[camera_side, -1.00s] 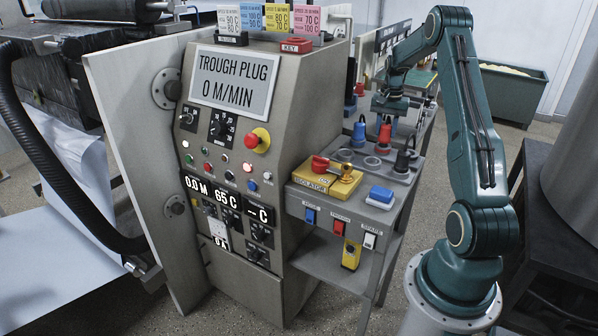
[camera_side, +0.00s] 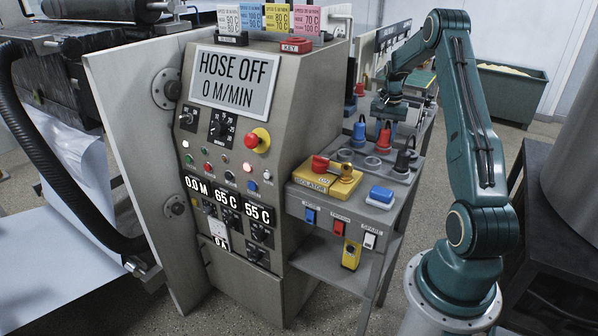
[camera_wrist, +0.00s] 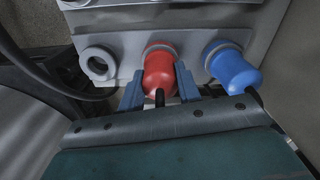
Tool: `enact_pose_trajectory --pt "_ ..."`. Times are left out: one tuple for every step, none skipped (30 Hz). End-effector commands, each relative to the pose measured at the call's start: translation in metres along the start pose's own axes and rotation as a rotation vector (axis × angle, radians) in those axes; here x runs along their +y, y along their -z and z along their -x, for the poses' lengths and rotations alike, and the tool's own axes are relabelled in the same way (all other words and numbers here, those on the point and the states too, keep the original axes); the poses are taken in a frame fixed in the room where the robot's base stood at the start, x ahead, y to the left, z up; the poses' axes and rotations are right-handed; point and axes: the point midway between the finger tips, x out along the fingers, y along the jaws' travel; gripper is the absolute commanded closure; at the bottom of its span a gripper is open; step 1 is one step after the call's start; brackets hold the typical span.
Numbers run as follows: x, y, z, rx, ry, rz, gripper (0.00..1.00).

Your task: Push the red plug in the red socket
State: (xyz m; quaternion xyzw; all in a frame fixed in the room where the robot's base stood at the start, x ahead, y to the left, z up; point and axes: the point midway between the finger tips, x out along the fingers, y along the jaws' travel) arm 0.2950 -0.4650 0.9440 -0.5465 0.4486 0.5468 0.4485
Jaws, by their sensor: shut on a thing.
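The red plug (camera_wrist: 159,76) sits upright with its far end at a round socket ring (camera_wrist: 160,48) on the grey bench top. My gripper (camera_wrist: 160,86) is shut on it, one blue-grey finger on each side. The plug's dark cable comes out toward the wrist camera. In the side view the red plug (camera_side: 384,134) stands on the bench beneath my gripper (camera_side: 386,123). The plug hides the inside of the socket, so I cannot see the contact itself.
A blue plug (camera_wrist: 234,70) stands close to the right in the wrist view, and an empty ring (camera_wrist: 97,63) lies to the left. A black plug (camera_side: 403,160) stands nearer on the bench. The yellow isolator box (camera_side: 340,185) and the console (camera_side: 235,150) are beside it.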

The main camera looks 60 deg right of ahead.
Motion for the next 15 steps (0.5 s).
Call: enact_pose_trajectory --pt "0.0 0.0001 -0.0001 0.0 0.0 0.0 0.91" --pt "0.0 0.0001 -0.0002 0.0 0.0 0.0 0.91" --pt "0.0 0.0001 -0.0002 0.0 0.0 0.0 0.91" --pt "0.0 0.0001 -0.0002 0.0 0.0 0.0 0.91" --pt "0.0 0.0001 -0.0002 0.0 0.0 0.0 0.91" --pt "0.0 0.0001 -0.0002 0.001 0.0 0.0 0.91" --pt "0.0 0.0001 -0.0002 0.001 0.0 0.0 0.91" --pt "0.0 0.0001 -0.0001 0.001 0.0 0.0 0.65" --pt "0.0 0.0001 -0.0001 0.001 0.0 0.0 0.57" --pt "0.0 0.0001 -0.0001 0.001 0.0 0.0 0.51" --pt "0.0 0.0001 -0.0001 0.001 0.0 0.0 0.45" --pt "0.0 0.0001 -0.0001 0.001 0.0 0.0 0.41" --pt "0.0 0.0001 -0.0001 0.001 0.0 0.0 0.41" --pt "0.0 0.0001 -0.0001 0.001 0.0 0.0 0.41" --pt "0.0 0.0001 -0.0001 0.001 0.0 0.0 0.41"
